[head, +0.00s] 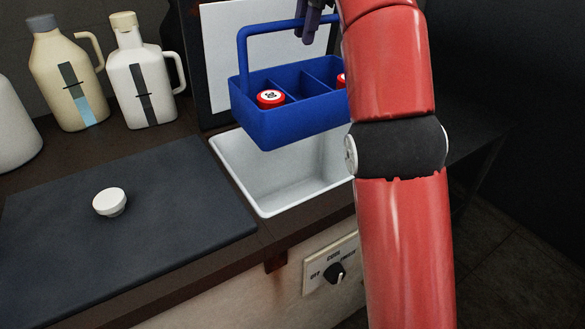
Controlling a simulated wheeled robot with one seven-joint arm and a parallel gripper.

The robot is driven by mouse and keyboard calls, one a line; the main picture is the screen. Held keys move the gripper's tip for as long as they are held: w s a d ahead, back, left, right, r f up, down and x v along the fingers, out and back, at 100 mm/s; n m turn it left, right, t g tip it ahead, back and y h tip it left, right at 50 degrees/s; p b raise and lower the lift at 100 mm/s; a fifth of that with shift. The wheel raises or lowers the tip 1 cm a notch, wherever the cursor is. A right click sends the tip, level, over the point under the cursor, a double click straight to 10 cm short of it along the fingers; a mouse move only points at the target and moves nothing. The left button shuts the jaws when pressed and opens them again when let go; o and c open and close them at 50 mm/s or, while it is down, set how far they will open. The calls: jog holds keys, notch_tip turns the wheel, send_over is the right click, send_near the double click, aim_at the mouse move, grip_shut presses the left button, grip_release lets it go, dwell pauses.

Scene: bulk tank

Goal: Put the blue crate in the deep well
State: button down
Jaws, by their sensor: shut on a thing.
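The blue crate (275,128) hangs in the air by its tall handle, above the back part of the white deep well (265,194). The crate has compartments, and two red-capped items (270,98) show in it, one partly hidden by my arm. My gripper (312,24) is at the top of the crate's handle and is shut on it; its upper part is cut off by the picture edge. The well is a rectangular white basin set in the counter, and its visible floor is empty. My red arm hides the well's right end and the crate's right end.
A dark mat (120,245) with a small white knob-like thing (109,202) lies left of the well. Jugs (145,75) stand at the back left. A white panel (255,35) stands behind the crate. A dial (335,272) is on the counter front.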

jog(key=shift+w+a, duration=0.25)
jog(key=shift+w, duration=0.1)
jog(key=shift+s+d+f, duration=0.1)
jog(key=shift+s+f, duration=0.1)
jog(key=shift+f, duration=1.2)
jog(key=b, duration=0.7)
send_near(303, 97)
jog(key=s+f, duration=0.1)
jog(key=f, duration=0.1)
jog(key=s+a+f, duration=0.1)
jog(key=s+f, duration=0.3)
jog(key=shift+a, duration=0.35)
jog(key=shift+r+p, duration=0.2)
jog(key=shift+p, duration=0.35)
jog(key=shift+f, duration=0.1)
notch_tip(303, 97, down, 20)
jog(key=b, duration=0.5)
jog(key=shift+b, duration=0.4)
jog(key=shift+f, duration=0.2)
